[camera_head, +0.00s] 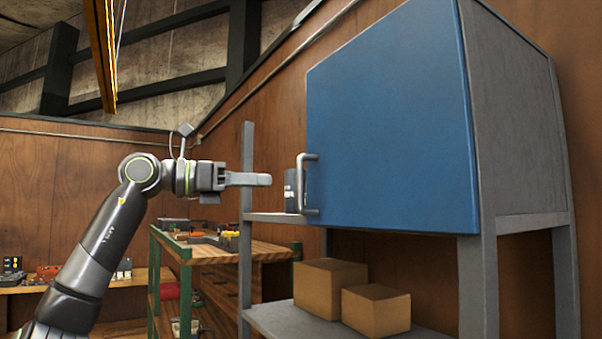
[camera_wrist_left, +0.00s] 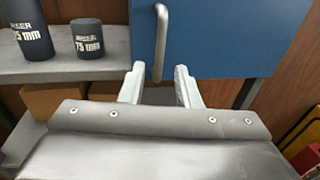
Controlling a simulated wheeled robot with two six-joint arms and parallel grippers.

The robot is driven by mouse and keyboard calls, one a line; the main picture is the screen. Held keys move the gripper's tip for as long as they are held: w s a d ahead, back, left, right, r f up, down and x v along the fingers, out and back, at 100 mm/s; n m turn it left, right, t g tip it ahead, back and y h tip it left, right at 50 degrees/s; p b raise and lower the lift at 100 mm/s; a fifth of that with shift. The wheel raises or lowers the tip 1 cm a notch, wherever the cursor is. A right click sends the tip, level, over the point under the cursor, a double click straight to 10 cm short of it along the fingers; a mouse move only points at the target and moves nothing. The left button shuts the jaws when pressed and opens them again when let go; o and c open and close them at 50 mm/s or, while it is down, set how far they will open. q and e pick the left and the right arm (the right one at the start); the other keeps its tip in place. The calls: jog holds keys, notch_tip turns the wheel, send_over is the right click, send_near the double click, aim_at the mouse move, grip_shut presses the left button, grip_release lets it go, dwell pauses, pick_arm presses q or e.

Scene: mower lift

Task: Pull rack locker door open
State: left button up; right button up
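The blue locker door (camera_head: 390,120) covers the front of the grey locker (camera_head: 515,110) on the rack and looks closed. Its metal bar handle (camera_head: 302,185) stands upright near the door's lower left edge. It also shows in the left wrist view (camera_wrist_left: 160,40). My left gripper (camera_head: 268,180) points right at the handle's height, with a gap between them in the head view. In the left wrist view its two fingers (camera_wrist_left: 160,78) are apart, with the handle's lower end lined up between and beyond the tips. Nothing is held. My right gripper is not in view.
Two dark canisters (camera_wrist_left: 90,38) (camera_wrist_left: 30,38) stand on the rack shelf left of the door. Cardboard boxes (camera_head: 328,285) sit on the lower shelf (camera_head: 285,322). A grey rack post (camera_head: 247,225) rises near my gripper. A workbench (camera_head: 215,253) stands behind.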

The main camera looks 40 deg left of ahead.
aim_at(299, 204)
pick_arm(q)
jog(key=p+x, duration=0.4)
jog(key=x, duration=0.5)
jog(key=shift+w, duration=0.1)
jog(key=shift+c, duration=0.2)
grip_shut()
